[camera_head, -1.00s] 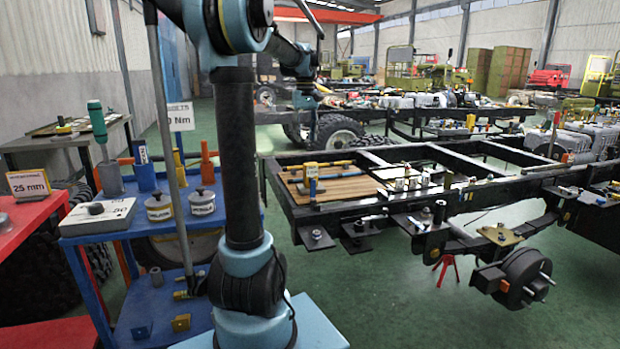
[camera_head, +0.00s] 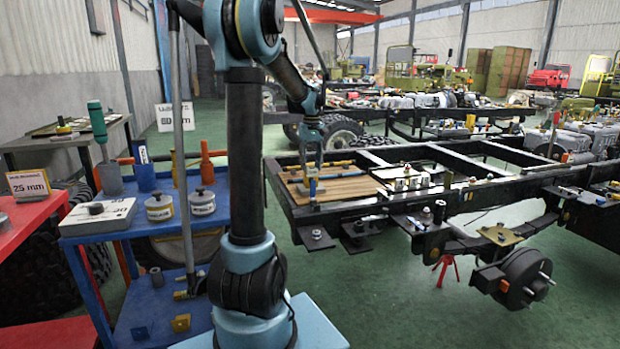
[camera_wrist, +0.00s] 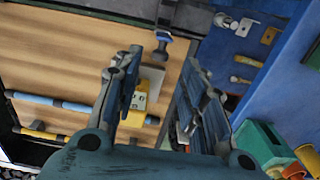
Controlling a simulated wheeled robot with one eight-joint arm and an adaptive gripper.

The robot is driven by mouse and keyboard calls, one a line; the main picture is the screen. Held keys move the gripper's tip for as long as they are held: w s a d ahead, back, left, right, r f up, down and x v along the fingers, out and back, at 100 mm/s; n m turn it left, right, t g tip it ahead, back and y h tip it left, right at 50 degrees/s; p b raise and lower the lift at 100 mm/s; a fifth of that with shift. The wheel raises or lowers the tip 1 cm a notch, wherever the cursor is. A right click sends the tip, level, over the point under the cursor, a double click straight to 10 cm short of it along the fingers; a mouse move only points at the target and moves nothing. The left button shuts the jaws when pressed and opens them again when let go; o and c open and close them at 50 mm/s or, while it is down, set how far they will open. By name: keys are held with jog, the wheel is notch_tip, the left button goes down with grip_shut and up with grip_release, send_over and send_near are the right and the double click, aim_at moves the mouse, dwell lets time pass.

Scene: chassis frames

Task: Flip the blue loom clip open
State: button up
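A small upright blue piece (camera_head: 312,187), which looks like the blue loom clip, stands near the front left corner of the wooden board (camera_head: 345,188) on the chassis frame. In the wrist view, a blue-topped piece with a dark stem (camera_wrist: 176,37) lies just beyond my fingertips; it appears to be the same piece. I cannot tell how far its latch is open. My gripper (camera_wrist: 162,62) is open and empty, pointing down over the board. It also shows in the head view (camera_head: 311,162), just above the clip. A yellow block (camera_wrist: 139,103) on a pale plate shows between my fingers.
Blue and yellow rods (camera_wrist: 60,102) lie on the board. Several small metal parts (camera_head: 410,180) stand to the right of it. Black frame rails (camera_head: 430,150) surround the board. A blue cart (camera_head: 95,228) with weights stands at the left.

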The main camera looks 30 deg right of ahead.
aim_at(312, 188)
jog(key=shift+f, duration=2.65)
grip_shut()
